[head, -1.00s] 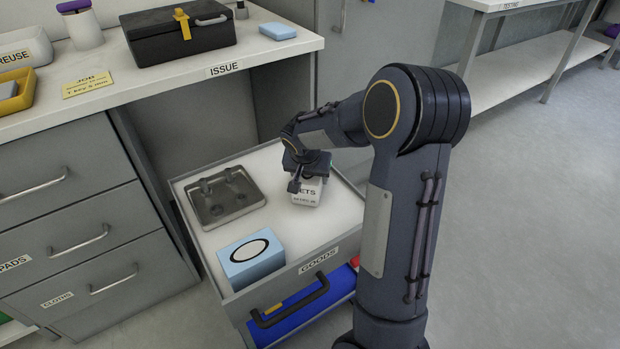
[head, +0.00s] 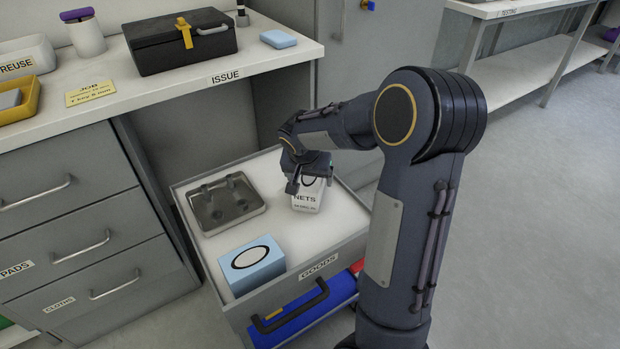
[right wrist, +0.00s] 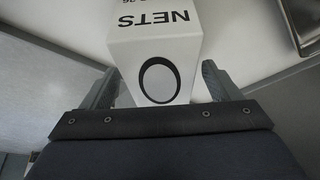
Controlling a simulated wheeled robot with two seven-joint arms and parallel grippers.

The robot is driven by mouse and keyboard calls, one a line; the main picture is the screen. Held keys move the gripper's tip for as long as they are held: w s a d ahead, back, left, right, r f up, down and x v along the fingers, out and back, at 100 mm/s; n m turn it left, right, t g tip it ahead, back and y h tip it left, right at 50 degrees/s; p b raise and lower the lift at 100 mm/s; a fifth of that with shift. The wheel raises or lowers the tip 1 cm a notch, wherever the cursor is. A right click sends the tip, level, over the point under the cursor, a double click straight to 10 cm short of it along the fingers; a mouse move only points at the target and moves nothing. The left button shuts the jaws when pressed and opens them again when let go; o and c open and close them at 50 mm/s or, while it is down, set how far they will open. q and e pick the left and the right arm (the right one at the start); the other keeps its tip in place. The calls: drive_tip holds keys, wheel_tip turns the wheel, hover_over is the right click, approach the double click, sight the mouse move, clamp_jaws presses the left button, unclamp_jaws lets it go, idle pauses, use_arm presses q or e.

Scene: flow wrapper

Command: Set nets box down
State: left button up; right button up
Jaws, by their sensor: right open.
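The nets box (head: 306,199), white with black "NETS" lettering and a black oval, rests on the white surface of the open goods drawer (head: 318,267), near its back right. My right gripper (head: 311,178) is over the box and open. In the right wrist view, the nets box (right wrist: 158,50) lies between the two fingers of my right gripper (right wrist: 158,72), with a gap showing on each side. The box's far side is hidden by the gripper in the head view. My left gripper is not in view.
In the drawer are a grey metal tray (head: 243,221) at left and a blue box with an oval (head: 252,265) in front. The issue counter (head: 270,60) stands behind, with a black case (head: 160,52). A lower drawer holds blue and red items. White drawer surface is free around the nets box.

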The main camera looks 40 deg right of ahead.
drive_tip(key=p+v, duration=0.2)
drive_tip(key=v, duration=0.5)
drive_tip(key=shift+r, duration=0.15)
drive_tip(key=shift+v, duration=0.75)
drive_tip(key=s+a+r+n+t+y, duration=0.2)
drive_tip(key=s+a+n+y, duration=0.5)
drive_tip(key=s+a, duration=1)
drive_tip(key=s+n, duration=0.1)
drive_tip(key=s, duration=0.3)
drive_tip(key=shift+s+a+n+t, duration=0.25)
drive_tip(key=shift+a+n+t, duration=0.05)
drive_tip(key=shift+t, duration=0.1)
drive_tip(key=shift+r, duration=0.15)
wheel_tip(320, 180, up, 31)
drive_tip(key=p, duration=3.1)
drive_tip(key=shift+r+p, duration=0.15)
drive_tip(key=shift+p, duration=0.25)
